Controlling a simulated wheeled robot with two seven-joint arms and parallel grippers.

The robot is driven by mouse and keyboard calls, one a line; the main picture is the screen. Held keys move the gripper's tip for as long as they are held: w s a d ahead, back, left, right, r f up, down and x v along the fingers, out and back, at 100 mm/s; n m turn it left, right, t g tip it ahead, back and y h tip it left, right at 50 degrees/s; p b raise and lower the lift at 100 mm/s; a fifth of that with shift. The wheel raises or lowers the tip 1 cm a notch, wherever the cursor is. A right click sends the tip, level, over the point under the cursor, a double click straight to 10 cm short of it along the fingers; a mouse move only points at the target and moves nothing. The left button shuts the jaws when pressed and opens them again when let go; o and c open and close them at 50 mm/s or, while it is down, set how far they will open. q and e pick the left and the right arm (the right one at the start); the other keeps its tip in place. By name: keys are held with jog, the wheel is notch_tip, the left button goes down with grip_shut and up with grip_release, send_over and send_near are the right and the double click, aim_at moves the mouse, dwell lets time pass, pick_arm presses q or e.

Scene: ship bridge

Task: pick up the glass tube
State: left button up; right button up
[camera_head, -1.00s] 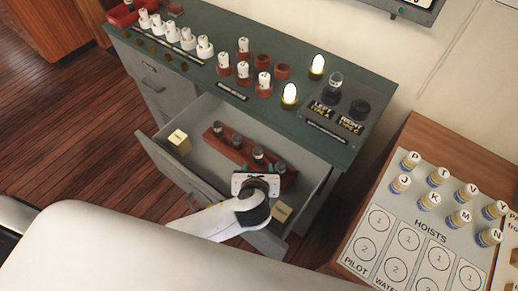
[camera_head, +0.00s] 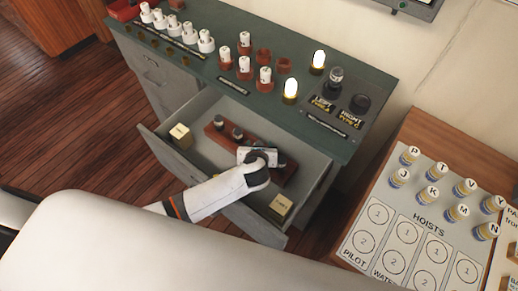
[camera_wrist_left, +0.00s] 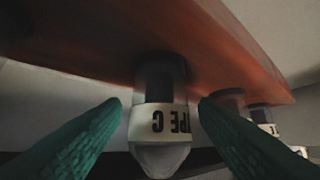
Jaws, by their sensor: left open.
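A red-brown rack (camera_head: 212,133) with several dark-capped glass tubes lies in the open drawer in the head view. My left gripper (camera_head: 259,156) is over the right part of this rack and hides some of it. In the left wrist view, a glass tube (camera_wrist_left: 160,125) with a dark base, a white label ending in C and a clear rounded tip sits in the rack (camera_wrist_left: 225,60). The open green fingers of my left gripper (camera_wrist_left: 160,104) stand on either side of it, with visible gaps. More tubes (camera_wrist_left: 258,114) are to the right. My right gripper is not in view.
The green console top (camera_head: 290,125) overhangs behind the drawer; it carries lit lamps and a dark socket plate marked LEFT and RIGHT. Small yellowish boxes (camera_head: 180,136) stand at the drawer's ends. The drawer front (camera_head: 165,160) rises below my arm. A hoists panel (camera_head: 420,215) is at right.

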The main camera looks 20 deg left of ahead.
pick_arm(q)
jog(key=c, duration=1)
jog(key=shift+r, duration=0.1)
jog(key=shift+c, duration=0.2)
